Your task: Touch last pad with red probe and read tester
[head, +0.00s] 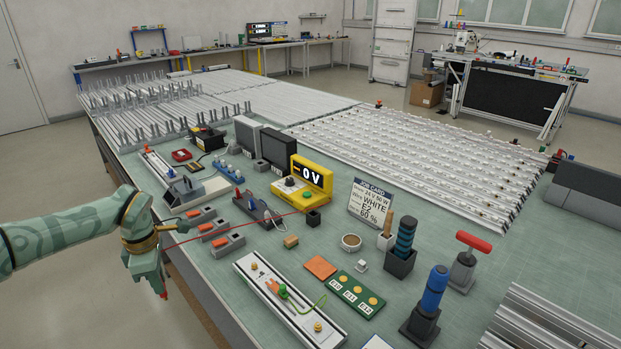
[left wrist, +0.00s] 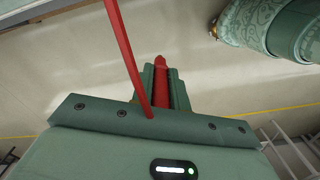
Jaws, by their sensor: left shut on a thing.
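My left gripper (head: 160,288) hangs off the bench's front left edge, shut on the red probe. In the left wrist view the red probe (left wrist: 160,75) sits between the fingers, and its red lead (left wrist: 125,45) runs upward. The yellow tester (head: 312,174) stands on the bench and reads 0 V; the red lead stretches toward it. A pale frame (head: 245,272) at the front carries gold pads, including a near-end pad (head: 318,327), and a green clip (head: 283,292). A green board (head: 355,294) beside it has three gold pads labelled like E10, E11, E12. My right gripper is out of view.
A job card (head: 370,204) reads WHITE, E2, 60 %. An orange square (head: 320,267), a small bowl (head: 351,241) and a blue-handled tool (head: 432,290) stand near the board. Grey-and-orange blocks (head: 228,244) line the front left. Long aluminium frames (head: 420,150) fill the back.

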